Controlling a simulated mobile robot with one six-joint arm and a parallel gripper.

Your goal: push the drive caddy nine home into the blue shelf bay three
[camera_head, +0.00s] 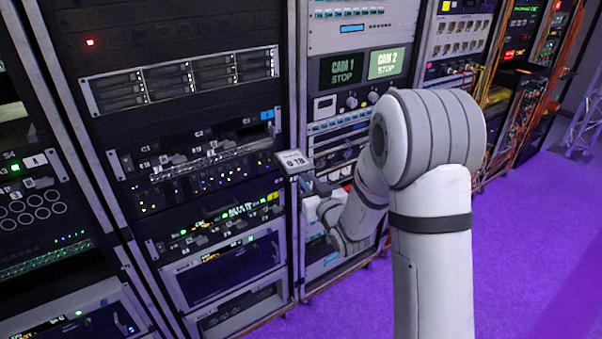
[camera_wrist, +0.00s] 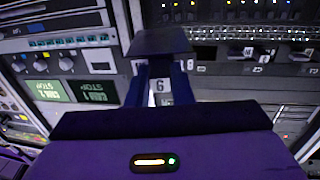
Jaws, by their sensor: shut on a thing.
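My gripper (camera_head: 308,183) is shut on a drive caddy (camera_head: 293,161), held in front of the middle rack at its right edge. The caddy's pale face reads something like "TB" with a digit. In the wrist view my blue fingers (camera_wrist: 160,80) hold the dark caddy (camera_wrist: 161,41); a white tag between them shows a 6 or an upside-down 9. The shelf with a blue tag (camera_head: 267,115), probably the blue shelf, is left of the caddy and holds several grey-handled units. Its bay numbers are too small to read. The caddy appears to be outside the shelf.
A similar shelf with a yellow tag (camera_head: 272,197) is below. A drive array (camera_head: 180,80) is above. The rack with CAM screens (camera_head: 388,63) stands to the right, close to my arm. Purple floor (camera_head: 530,230) is open at right.

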